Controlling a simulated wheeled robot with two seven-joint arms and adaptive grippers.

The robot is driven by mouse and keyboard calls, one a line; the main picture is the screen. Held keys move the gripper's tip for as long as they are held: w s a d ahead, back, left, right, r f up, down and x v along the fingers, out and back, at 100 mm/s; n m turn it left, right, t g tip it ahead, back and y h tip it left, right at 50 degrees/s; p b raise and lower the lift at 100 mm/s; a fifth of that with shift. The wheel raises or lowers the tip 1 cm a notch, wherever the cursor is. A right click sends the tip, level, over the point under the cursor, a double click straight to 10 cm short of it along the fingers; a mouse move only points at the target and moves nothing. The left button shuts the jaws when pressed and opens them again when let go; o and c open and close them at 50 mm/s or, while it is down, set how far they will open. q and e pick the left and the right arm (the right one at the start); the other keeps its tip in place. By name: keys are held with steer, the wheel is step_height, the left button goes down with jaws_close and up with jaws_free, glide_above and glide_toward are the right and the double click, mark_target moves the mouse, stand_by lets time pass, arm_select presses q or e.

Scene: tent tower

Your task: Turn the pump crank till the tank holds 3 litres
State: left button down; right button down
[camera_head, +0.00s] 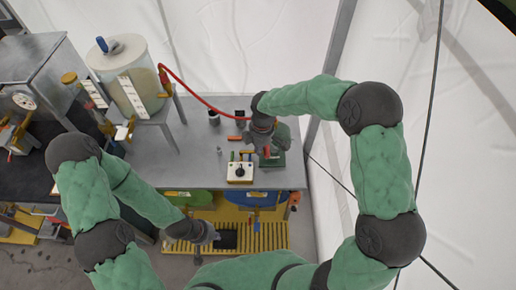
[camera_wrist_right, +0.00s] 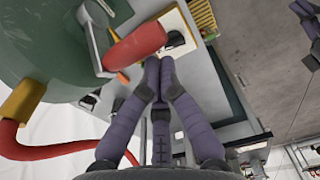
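The tank (camera_head: 125,75) is a pale upright cylinder with a white scale strip, at the upper left of the head view. I cannot read its level. A red hose (camera_head: 190,92) runs from it to the green pump (camera_head: 281,138). In the right wrist view, the pump (camera_wrist_right: 55,50) has a metal crank arm (camera_wrist_right: 90,42) with a red handle (camera_wrist_right: 137,44). My right gripper (camera_wrist_right: 158,62) has its fingertips together close beside the handle, with nothing visible between them; contact is unclear. My left gripper (camera_head: 211,234) hangs low near the yellow grating, its fingers too small to judge.
The grey bench (camera_head: 190,165) carries a white box with a black knob (camera_head: 240,171) in front of the pump. Dark cups stand behind it. Green and blue containers sit below the bench, beside a yellow grating (camera_head: 265,236). White tent walls enclose the back and right.

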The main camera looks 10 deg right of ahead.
arm_select(q)
steer(key=shift+r+p, duration=0.55)
arm_select(e)
steer(key=shift+s+d+r+y, duration=0.1)
steer(key=shift+d+r+y, duration=0.45)
steer(key=shift+y, duration=0.35)
